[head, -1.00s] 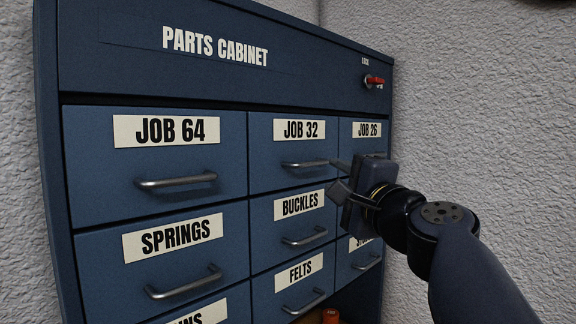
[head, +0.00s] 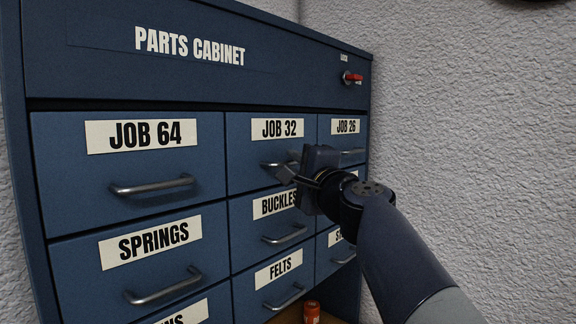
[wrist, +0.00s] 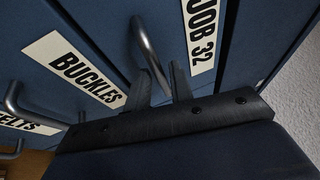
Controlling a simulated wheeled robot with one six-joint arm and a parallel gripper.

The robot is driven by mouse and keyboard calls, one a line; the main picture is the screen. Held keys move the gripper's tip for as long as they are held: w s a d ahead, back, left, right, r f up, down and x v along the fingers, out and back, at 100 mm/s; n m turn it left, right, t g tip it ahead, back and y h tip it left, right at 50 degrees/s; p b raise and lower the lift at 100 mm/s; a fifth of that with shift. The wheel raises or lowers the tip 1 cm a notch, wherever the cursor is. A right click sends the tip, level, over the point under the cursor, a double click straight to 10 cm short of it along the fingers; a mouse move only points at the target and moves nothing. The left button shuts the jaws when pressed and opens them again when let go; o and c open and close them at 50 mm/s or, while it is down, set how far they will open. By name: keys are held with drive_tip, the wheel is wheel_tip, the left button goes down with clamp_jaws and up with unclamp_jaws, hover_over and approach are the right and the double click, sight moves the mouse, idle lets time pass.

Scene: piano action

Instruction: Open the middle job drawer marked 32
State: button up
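The JOB 32 drawer (head: 245,155) is the middle one of the top row and is shut flush with the cabinet front. Its label (head: 277,128) is white with black letters. Its grey bar handle (head: 268,165) is partly hidden by my gripper (head: 288,173), which is at the handle's right part. In the wrist view the handle (wrist: 147,48) runs down toward the gap between my gripper's fingers (wrist: 166,78). The fingers are apart, one on each side of the handle's near end. I cannot tell whether they touch it.
The JOB 64 drawer (head: 70,175) is to the left, JOB 26 (head: 345,127) to the right and BUCKLES (head: 250,238) below, all shut. A red key (head: 352,77) sticks out at the lock. An orange container (head: 311,312) stands below. A rough white wall (head: 480,130) is at the right.

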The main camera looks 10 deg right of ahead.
clamp_jaws()
idle(0.3)
